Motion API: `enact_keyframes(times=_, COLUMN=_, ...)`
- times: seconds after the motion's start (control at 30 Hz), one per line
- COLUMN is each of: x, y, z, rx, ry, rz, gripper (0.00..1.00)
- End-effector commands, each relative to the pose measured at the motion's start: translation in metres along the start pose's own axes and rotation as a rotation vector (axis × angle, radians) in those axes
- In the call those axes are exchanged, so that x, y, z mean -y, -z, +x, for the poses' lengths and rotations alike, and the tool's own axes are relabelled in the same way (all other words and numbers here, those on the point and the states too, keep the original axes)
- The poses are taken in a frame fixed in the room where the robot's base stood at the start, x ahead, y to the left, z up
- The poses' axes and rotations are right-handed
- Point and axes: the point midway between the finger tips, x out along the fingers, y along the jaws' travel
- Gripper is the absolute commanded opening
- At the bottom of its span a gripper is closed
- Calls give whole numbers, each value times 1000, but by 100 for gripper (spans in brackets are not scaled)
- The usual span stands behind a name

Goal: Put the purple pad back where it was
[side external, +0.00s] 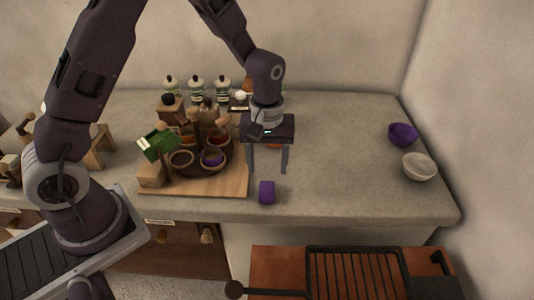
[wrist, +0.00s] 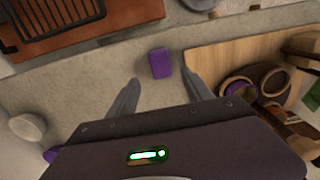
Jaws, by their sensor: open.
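The purple pad (side external: 267,192) lies on the stone counter near its front edge, just right of the wooden board. It also shows in the wrist view (wrist: 160,63), ahead of the fingertips and roughly between their lines. My gripper (side external: 267,171) is open and empty above the counter, behind the pad in the side view. Its two fingers also show in the wrist view (wrist: 163,86), apart from the pad. A small purple item (side external: 212,160) sits in one of the bowls on the board; I cannot tell what it is.
The wooden board (side external: 225,185) carries a dark rack with several bowls and a green item (side external: 158,145). Several jars (side external: 196,88) stand at the back. A purple bowl (side external: 403,134) and a white bowl (side external: 418,167) stand at right. A grill (side external: 355,275) is in front. The counter right of my gripper is clear.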

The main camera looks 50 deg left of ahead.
Motion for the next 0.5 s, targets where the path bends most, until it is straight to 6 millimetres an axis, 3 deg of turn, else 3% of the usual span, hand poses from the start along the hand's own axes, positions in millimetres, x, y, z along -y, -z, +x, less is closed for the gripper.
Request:
enact_keyframes(times=0.1, x=-1, y=0, z=-26, rx=-2, ry=-3, rz=0, gripper=59)
enact_keyframes(times=0.43, x=1, y=-1, z=-47, rx=-3, ry=-4, rz=7, gripper=59)
enact_keyframes(times=0.5, x=6, y=-4, z=-67, rx=-21, ry=-28, rz=43, gripper=59)
